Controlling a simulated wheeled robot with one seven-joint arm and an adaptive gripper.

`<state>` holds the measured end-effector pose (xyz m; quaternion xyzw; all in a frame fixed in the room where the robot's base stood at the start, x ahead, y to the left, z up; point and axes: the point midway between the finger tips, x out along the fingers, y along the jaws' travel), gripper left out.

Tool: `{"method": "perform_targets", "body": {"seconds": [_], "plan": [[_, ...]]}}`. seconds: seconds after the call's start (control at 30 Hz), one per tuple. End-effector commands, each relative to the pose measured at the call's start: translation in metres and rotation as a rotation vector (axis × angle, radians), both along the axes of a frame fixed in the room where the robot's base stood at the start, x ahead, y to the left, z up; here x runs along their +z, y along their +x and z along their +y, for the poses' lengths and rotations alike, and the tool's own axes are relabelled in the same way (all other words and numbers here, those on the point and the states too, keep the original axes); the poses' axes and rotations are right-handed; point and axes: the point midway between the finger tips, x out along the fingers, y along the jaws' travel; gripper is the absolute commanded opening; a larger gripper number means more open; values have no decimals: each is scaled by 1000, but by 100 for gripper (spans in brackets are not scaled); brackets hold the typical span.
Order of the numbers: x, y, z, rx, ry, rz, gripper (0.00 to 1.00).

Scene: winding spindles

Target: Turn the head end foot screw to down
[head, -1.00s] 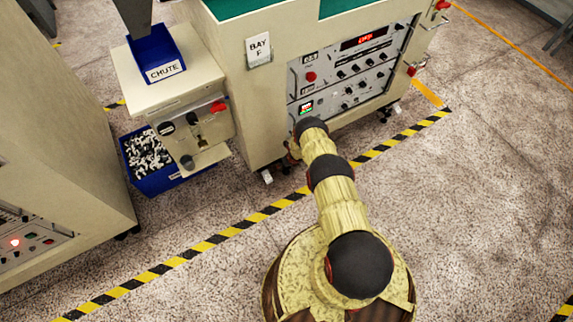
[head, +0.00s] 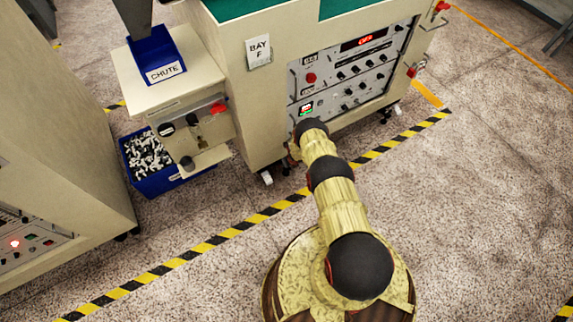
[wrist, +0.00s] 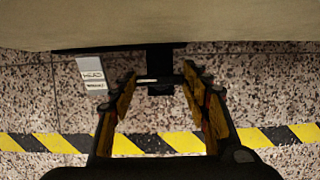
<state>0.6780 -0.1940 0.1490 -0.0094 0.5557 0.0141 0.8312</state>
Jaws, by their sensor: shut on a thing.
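The head end foot screw (wrist: 160,58) shows in the wrist view as a dark post under the cabinet's lower edge, with a thin pale crossbar. My gripper (wrist: 160,77) has its two fingers on either side of the crossbar and is shut on it. A white tag (wrist: 92,75) reading HEAD, with a smaller second line, hangs left of the fingers. In the head view my gripper is mostly hidden behind my arm, low at the Bay F cabinet (head: 262,110). I cannot tell the screw's setting from these frames.
A side unit with a blue chute (head: 157,60) and a blue bin of small parts (head: 150,187) stands left of the cabinet. Another cabinet (head: 50,150) is at far left. Black and yellow floor tape (head: 215,238) runs before the cabinet. Floor at right is clear.

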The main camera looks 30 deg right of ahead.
Motion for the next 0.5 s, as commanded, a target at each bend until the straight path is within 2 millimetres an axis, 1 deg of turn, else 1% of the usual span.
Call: {"method": "perform_targets", "body": {"seconds": [0.27,0.5], "plan": [[1,0,1,-26,0,0,21],[4,1,2,-138,0,-2,21]]}}
